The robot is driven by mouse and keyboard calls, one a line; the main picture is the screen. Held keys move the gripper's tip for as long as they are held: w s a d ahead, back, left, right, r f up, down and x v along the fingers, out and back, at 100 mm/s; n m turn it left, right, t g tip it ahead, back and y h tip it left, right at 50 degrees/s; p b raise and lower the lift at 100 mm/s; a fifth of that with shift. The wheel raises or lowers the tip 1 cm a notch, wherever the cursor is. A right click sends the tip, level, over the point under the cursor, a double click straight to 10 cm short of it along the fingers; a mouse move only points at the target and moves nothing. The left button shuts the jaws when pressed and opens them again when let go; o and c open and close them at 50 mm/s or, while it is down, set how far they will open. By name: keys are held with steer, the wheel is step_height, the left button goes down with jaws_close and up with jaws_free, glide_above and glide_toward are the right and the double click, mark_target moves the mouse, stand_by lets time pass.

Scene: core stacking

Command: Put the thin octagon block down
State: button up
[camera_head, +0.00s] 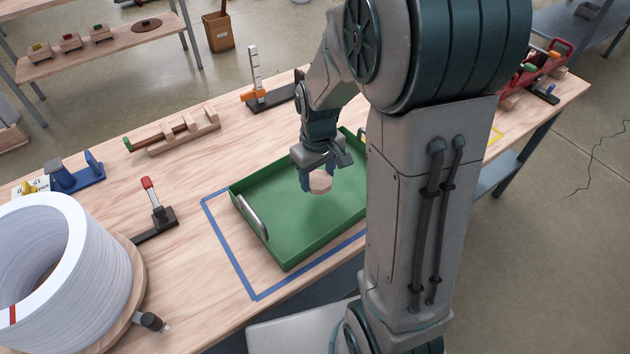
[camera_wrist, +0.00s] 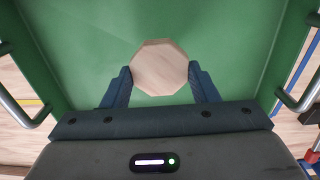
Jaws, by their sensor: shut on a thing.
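The thin octagon block (camera_head: 320,182) is pale wood with eight sides. It also shows in the wrist view (camera_wrist: 160,67), between the two blue fingers. My gripper (camera_head: 318,180) is shut on the block, pointing down over the green tray (camera_head: 288,245). In the wrist view my gripper (camera_wrist: 160,80) has one finger at each side of the block, with green tray floor around it. The block seems to be held above the floor; the exact gap cannot be told.
The tray has raised walls and a metal handle (camera_head: 252,217), inside a blue taped outline (camera_head: 229,252) on the wooden table (camera_head: 190,245). A large white spool (camera_head: 60,265) stands at front left. A wooden rack (camera_head: 178,133) is behind. The visible tray floor is otherwise bare.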

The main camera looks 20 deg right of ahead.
mark_target(316, 184)
steer(key=shift+w+f, duration=0.45)
steer(key=shift+w, duration=0.25)
steer(key=shift+f, duration=2)
steer(key=shift+f, duration=0.1)
steer(key=shift+f+b, duration=0.15)
steer(key=shift+b, duration=0.2)
steer(key=o, duration=0.9)
steer(key=shift+o, duration=0.2)
steer(key=shift+r, duration=0.2)
